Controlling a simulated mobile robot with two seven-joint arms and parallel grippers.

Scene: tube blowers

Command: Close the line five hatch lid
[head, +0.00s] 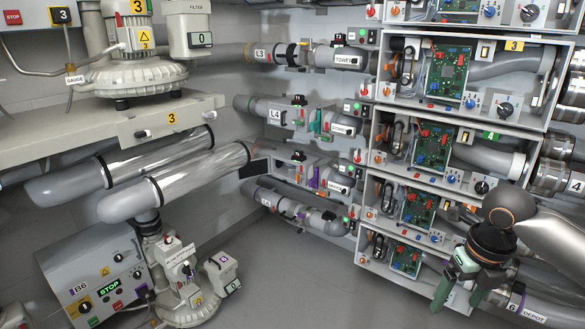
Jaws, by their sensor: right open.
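The open-front cabinets are stacked at the right. The third one down, by its place between the cabinet tagged 4 and the lowest one, seems to be line five; its green circuit board (415,208) shows inside. I cannot make out its hatch lid or tell how far it stands open; my right arm and hand cover its right part. My right gripper (459,289) points down in front of the lower cabinets at the right. Its two greenish fingers are apart with nothing between them. My left gripper is not in view.
The cabinet tagged 4 (491,135) stands above, and the lowest cabinet (404,260) below. A tube labelled 6 DEPOT (527,313) runs at the lower right. A blower unit (182,266) and a grey B6 box (95,275) stand at the lower left. Clear floor (290,275) lies between.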

